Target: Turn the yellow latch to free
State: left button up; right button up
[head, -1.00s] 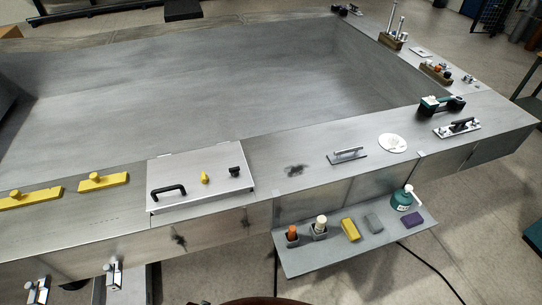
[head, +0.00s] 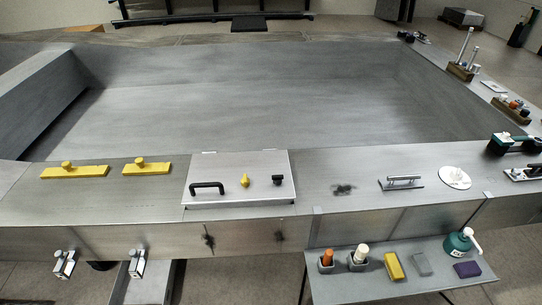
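The yellow latch (head: 245,180) is a small pointed piece near the middle of a pale hatch lid (head: 230,162) on the near deck. The lid lies flat and looks closed. A black bar handle (head: 207,187) is to the left of the latch, and a black knob (head: 278,180) is to its right. Neither of my grippers shows in the head view, and nothing touches the latch.
Two yellow plates with knobs (head: 73,171) (head: 147,167) lie left of the lid. A metal cleat (head: 402,182) and a white disc (head: 455,177) are to its right. A lower shelf (head: 350,286) holds bottles and blocks. A deep basin (head: 260,100) lies behind.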

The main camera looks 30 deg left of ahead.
aim_at(245, 181)
jog(key=u, duration=0.2)
jog(key=k, duration=0.3)
jog(key=u, duration=0.85)
jog(key=i, duration=0.45)
